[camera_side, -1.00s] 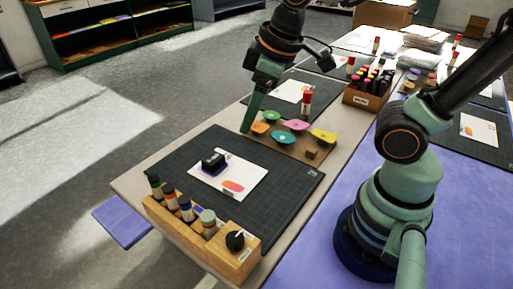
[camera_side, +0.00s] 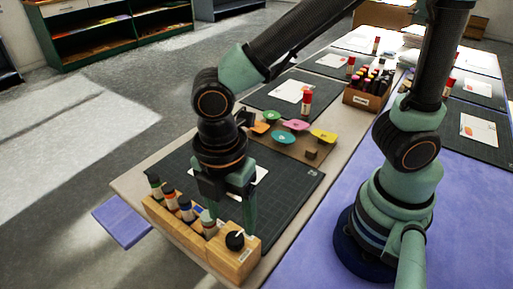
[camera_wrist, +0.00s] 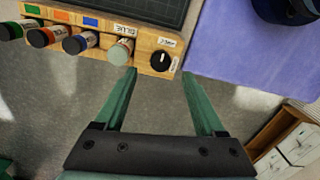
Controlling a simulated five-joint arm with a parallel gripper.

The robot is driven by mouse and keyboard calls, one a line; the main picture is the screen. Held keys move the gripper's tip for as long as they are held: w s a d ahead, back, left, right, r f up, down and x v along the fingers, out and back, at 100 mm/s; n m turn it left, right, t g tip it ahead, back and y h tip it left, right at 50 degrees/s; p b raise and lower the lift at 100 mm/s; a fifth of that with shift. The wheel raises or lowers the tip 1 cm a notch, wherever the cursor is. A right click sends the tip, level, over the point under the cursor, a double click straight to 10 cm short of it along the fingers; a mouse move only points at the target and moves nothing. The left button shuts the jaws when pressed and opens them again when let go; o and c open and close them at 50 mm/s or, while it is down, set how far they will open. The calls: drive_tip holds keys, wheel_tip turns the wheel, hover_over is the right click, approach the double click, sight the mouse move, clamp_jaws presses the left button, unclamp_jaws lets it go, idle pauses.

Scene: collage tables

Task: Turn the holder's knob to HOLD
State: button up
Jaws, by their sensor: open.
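The wooden holder (camera_side: 192,240) stands at the near edge of the table, with several capped bottles in its slots. Its black knob (camera_side: 235,240) is at the right end and has a white pointer mark. In the wrist view the knob (camera_wrist: 160,61) sits beside small labels, and the holder (camera_wrist: 144,58) runs along the top. My gripper (camera_wrist: 158,72) is open, its two green fingers apart, with the knob showing between and beyond the tips. In the side view my gripper (camera_side: 232,218) is just above the knob end, touching nothing that I can make out.
The dark cutting mat (camera_side: 290,180) lies behind the holder, with a white card (camera_side: 258,172) partly hidden by my gripper. Open floor lies in front of the table.

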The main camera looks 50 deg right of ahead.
sight(234, 237)
drive_tip(key=shift+s+f, duration=0.1)
drive_tip(key=shift+f, duration=2.7)
drive_tip(key=shift+c, duration=0.4)
clamp_jaws()
